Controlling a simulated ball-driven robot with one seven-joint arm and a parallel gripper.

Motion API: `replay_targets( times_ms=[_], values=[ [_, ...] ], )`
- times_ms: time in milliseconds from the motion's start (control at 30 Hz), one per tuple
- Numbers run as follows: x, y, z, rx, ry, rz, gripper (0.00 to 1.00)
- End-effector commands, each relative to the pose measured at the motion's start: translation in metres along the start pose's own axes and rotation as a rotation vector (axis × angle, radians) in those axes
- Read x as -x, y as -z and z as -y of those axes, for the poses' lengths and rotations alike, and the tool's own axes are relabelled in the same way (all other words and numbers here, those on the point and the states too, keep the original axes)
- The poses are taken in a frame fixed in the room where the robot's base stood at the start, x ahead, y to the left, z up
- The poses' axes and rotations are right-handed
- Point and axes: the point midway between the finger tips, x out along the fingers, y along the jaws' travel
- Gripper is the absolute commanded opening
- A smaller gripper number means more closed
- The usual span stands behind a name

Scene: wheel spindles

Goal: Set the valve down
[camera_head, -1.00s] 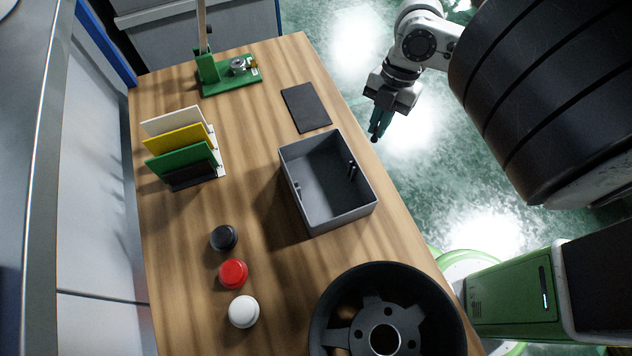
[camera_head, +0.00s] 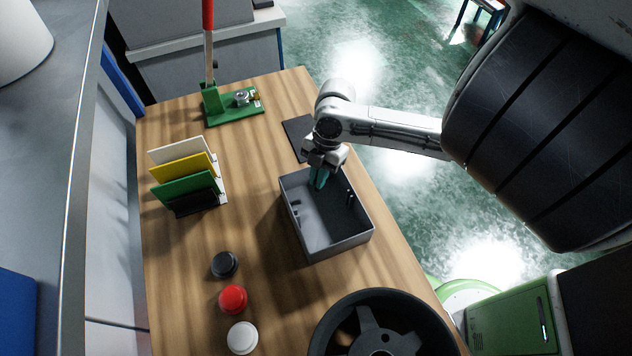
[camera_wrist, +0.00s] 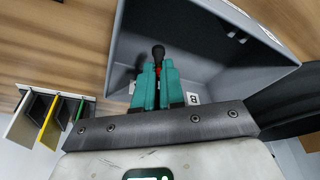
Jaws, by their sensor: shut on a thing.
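My gripper (camera_head: 319,178) has teal fingers and reaches down at the far end of the open grey box (camera_head: 338,250). In the wrist view my gripper (camera_wrist: 156,72) is shut on the valve (camera_wrist: 158,52), a small dark piece with a rounded black end past the fingertips and a bit of red between them. The box's inner wall and floor (camera_wrist: 200,45) lie behind it. I cannot tell whether the valve touches the box floor. In the head view the valve is too small or hidden to make out.
A dark flat plate (camera_head: 298,135) lies behind the box, partly covered by my arm. Coloured panels in a rack (camera_head: 188,180) stand at left. Black, red (camera_head: 233,299) and white round knobs are at front left, a dark wheel (camera_head: 385,335) at front. A green fixture (camera_head: 235,108) stands at back.

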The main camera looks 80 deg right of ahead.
Motion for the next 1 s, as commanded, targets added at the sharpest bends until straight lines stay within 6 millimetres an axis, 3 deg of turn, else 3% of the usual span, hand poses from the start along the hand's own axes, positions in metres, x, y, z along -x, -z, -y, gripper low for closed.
replay_targets(
  times_ms=[333, 733, 767, 1000],
  values=[
    [-0.035, -0.006, -0.005, -0.001, 0.003, -0.001, 0.0],
    [-0.04, -0.008, -0.005, 0.001, 0.001, -0.001, 0.0],
    [-0.041, -0.008, -0.005, 0.001, 0.0, 0.0, 0.1],
    [-0.04, -0.008, -0.005, 0.001, 0.001, 0.0, 0.33]
  ],
)
